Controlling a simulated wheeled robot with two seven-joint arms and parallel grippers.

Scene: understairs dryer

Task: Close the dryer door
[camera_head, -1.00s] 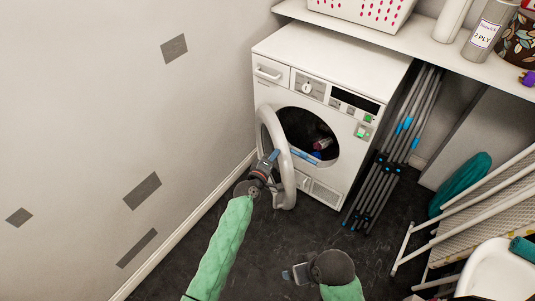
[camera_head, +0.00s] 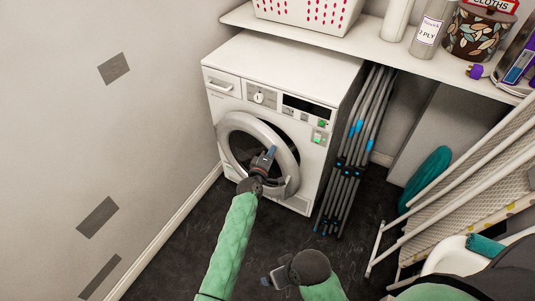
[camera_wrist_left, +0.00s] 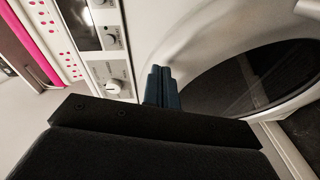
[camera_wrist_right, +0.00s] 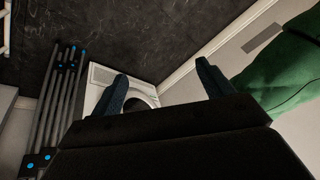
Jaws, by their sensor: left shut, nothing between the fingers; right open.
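The white dryer (camera_head: 275,110) stands against the left wall under a shelf. Its round door (camera_head: 229,131), with a pale ring and dark glass, now lies over or very near the front opening. I cannot tell whether it is latched. My left gripper (camera_head: 268,157) is shut and empty, in front of the door's lower right part. In the left wrist view its fingers (camera_wrist_left: 161,86) are together by the door's pale rim (camera_wrist_left: 200,45); contact is unclear. My right gripper (camera_head: 274,279) is open and empty, low over the floor, with its fingers apart in the right wrist view (camera_wrist_right: 160,85).
A folded drying rack (camera_head: 350,160) leans right of the dryer. Further right are a teal object (camera_head: 428,175) and an ironing board (camera_head: 485,175). The shelf (camera_head: 380,47) holds a basket and bottles. Dark floor (camera_head: 190,245) is clear in front.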

